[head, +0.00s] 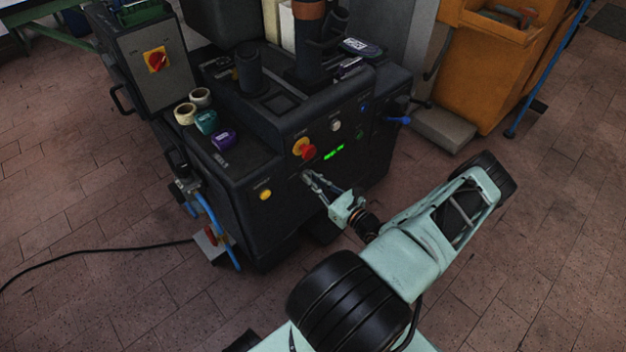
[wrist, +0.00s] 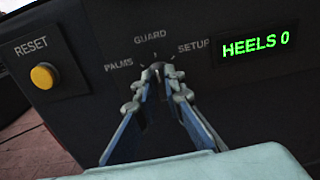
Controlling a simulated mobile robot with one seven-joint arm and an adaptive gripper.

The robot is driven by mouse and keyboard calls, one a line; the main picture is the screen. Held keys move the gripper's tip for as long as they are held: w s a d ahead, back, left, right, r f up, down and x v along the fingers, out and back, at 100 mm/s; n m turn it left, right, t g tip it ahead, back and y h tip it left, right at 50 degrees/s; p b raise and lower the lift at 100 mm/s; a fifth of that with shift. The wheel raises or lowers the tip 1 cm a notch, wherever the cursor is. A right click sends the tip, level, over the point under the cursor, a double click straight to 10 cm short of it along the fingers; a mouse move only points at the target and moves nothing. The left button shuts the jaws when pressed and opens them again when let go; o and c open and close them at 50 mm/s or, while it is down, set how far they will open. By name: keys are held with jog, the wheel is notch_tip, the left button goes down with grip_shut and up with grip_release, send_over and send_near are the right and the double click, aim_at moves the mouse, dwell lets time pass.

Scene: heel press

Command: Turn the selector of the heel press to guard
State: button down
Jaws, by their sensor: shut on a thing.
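The heel press (head: 280,115) is a dark machine in the middle of the head view. Its selector (wrist: 157,66) is a small dark knob on the front panel, mostly hidden between my fingers in the wrist view. The labels PALMS, GUARD (wrist: 150,34) and SETUP run around it from left to upper middle to right. My gripper (wrist: 159,78) is shut on the selector, with its fingertips on either side of the knob. In the head view my gripper (head: 308,177) reaches the panel below the red button. I cannot tell clearly which label the selector points to.
A yellow RESET button (wrist: 44,75) is left of the selector, and a green display (wrist: 256,46) reading HEELS 0 is right. A red emergency button (head: 307,150) sits above my gripper. Tape rolls (head: 186,113) lie on the press's left ledge.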

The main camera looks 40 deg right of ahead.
dwell(0.4)
jog(key=c, duration=2)
grip_release()
jog(key=s, duration=0.8)
jog(key=s+d, duration=0.1)
jog(key=s, duration=0.3)
